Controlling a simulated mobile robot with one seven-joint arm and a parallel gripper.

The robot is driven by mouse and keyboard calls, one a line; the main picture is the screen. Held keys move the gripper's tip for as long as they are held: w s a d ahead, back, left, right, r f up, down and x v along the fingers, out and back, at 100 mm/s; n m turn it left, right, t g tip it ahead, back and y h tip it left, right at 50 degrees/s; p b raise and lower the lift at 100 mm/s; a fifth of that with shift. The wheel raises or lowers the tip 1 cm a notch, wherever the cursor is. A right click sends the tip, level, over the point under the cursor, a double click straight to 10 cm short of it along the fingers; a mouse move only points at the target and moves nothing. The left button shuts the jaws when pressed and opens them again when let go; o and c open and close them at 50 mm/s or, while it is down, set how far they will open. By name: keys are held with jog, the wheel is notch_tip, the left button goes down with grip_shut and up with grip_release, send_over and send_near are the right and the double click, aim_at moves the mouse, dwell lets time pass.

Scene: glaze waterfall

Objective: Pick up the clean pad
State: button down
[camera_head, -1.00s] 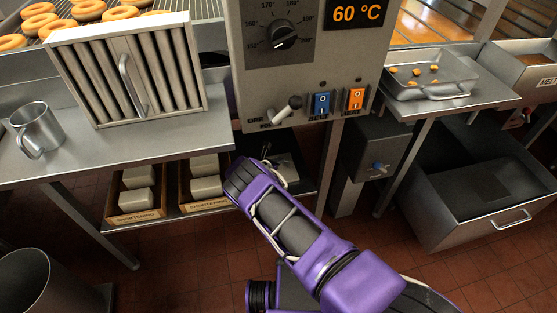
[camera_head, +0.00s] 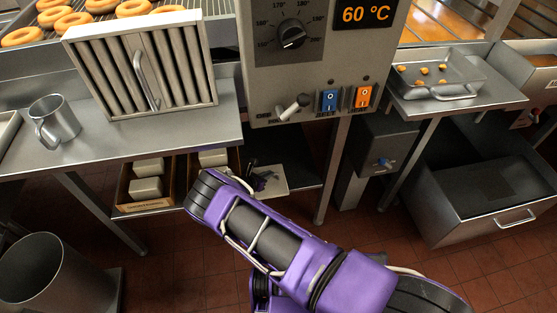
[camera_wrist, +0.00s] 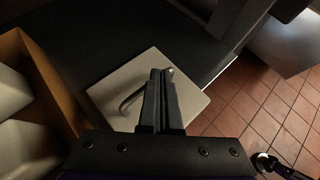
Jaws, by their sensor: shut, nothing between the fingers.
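A pale flat square pad with a dark curved handle lies on the dark lower shelf; I take it for the clean pad (camera_wrist: 183,100). In the head view, the pad (camera_head: 272,181) shows partly beyond my arm, under the control box. My gripper (camera_wrist: 162,73) is shut and empty. Its fingers appear over the middle of the pad in the wrist view, to the right of the handle, and hide part of the pad. I cannot tell how high above it they are.
Cardboard boxes of pale blocks (camera_head: 147,203) stand left of the pad, one box wall (camera_wrist: 45,75) close by. The steel counter (camera_head: 180,125) is above the shelf. A round bin (camera_head: 45,275) stands at lower left, an open drawer (camera_head: 500,220) at right.

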jog(key=shift+s+a+f, duration=0.25)
jog(key=shift+s+a, duration=0.05)
jog(key=shift+s, duration=0.4)
jog(key=shift+s+a+f, duration=0.2)
jog(key=shift+s+a, duration=0.1)
jog(key=shift+s, duration=0.4)
jog(key=shift+w+r+p, duration=0.1)
jog(key=shift+r+p, duration=0.4)
jog(key=shift+r, duration=0.3)
jog(key=shift+f+b, duration=0.1)
jog(key=shift+b, duration=0.2)
